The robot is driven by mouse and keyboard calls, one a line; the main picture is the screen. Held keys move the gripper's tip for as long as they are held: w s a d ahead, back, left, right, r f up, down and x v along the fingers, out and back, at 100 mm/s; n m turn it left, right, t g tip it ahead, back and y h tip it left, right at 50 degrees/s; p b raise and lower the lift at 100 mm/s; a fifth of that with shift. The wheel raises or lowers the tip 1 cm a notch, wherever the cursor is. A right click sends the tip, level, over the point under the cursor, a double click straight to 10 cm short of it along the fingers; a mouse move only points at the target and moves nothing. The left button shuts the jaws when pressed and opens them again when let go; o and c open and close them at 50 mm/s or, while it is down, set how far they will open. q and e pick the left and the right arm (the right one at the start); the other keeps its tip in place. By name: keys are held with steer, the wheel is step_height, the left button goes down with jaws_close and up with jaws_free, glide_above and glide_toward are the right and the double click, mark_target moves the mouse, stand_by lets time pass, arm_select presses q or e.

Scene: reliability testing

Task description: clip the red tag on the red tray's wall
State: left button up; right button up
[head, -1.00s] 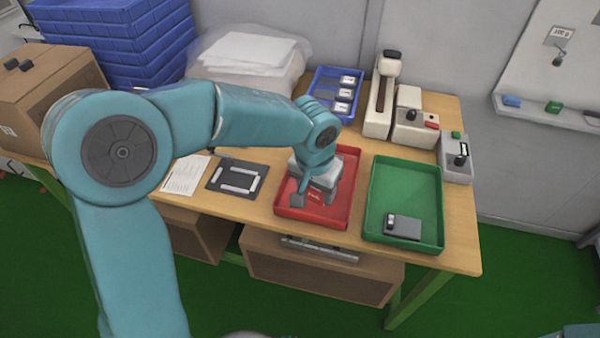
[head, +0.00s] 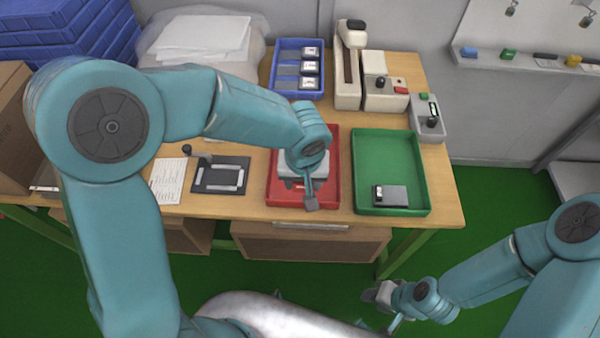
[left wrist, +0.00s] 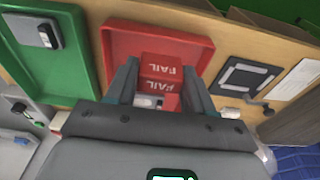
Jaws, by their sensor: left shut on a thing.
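The red tray (head: 276,196) lies on the table near its front edge; it also shows in the left wrist view (left wrist: 125,40). My left gripper (head: 311,190) is over the tray, hiding part of its inside. In the left wrist view my left gripper (left wrist: 159,85) is shut on the red tag (left wrist: 161,66), whose red faces read FAIL. The tag appears against the tray's red, and I cannot tell whether it touches the wall. My right gripper (head: 384,294) is low at the right, away from the table; its jaws are too small to read.
A green tray (head: 420,185) holding a grey device (head: 390,195) stands right of the red tray. A dark plate with white bars (head: 220,174) and a paper sheet (head: 167,180) lie left. A blue tray (head: 277,75) and beige machine (head: 348,65) stand behind.

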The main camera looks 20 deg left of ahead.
arm_select(q)
step_height(320, 180, down, 5)
steer(key=b, duration=0.3)
steer(key=shift+d, duration=0.1)
steer(key=shift+f+b, duration=0.25)
steer(key=shift+b, duration=0.3)
steer(key=shift+f+b, duration=0.15)
steer(key=shift+b, duration=0.3)
steer(key=shift+f+b, duration=0.55)
steer(key=shift+b, duration=0.15)
stand_by(1.2)
steer(key=shift+r, duration=0.6)
stand_by(0.4)
steer(key=shift+f+b, duration=0.5)
steer(key=shift+f, duration=0.15)
stand_by(1.0)
steer(key=shift+r, duration=0.65)
stand_by(0.3)
steer(key=shift+f, duration=0.2)
stand_by(0.6)
